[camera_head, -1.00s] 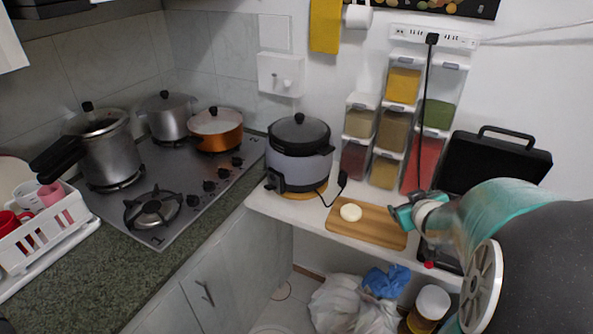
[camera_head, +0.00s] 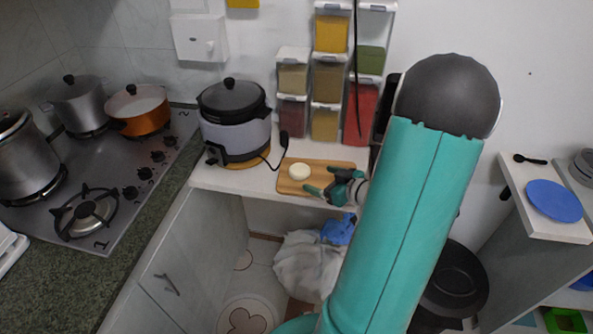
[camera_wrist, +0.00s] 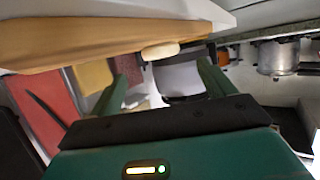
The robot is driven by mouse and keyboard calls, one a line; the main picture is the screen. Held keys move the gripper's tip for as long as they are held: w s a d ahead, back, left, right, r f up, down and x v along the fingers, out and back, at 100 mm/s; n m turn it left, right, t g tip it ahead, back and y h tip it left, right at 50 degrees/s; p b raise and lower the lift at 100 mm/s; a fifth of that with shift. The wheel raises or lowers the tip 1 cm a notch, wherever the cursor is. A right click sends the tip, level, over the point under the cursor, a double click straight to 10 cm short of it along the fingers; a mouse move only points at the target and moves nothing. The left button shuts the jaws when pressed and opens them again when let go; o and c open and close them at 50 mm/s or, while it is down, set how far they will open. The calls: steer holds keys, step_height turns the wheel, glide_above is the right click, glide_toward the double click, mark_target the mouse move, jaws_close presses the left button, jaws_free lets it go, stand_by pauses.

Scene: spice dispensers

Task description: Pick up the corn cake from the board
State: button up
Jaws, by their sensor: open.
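The corn cake (camera_head: 299,172) is a small, round, pale cream disc lying on the left part of the wooden board (camera_head: 294,187). My gripper (camera_head: 322,181) is open and empty, just right of the cake, with its fingers pointing left. In the wrist view the scene appears upside down. There the cake (camera_wrist: 160,51) shows at the edge of the board (camera_wrist: 80,42), beyond and between my two spread green fingers (camera_wrist: 167,75). The fingers are apart from the cake.
A rice cooker (camera_head: 234,125) stands left of the board, with its cord and plug (camera_head: 284,140) close by. Stacked spice dispensers (camera_head: 326,80) stand behind the board. The white counter (camera_head: 220,178) has a front edge just before the board.

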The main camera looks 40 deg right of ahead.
mark_target(303, 171)
steer(key=x, duration=0.8)
steer(key=shift+w+r, duration=0.1)
steer(key=shift+r, duration=0.15)
steer(key=shift+c, duration=0.4)
steer(key=c, duration=1)
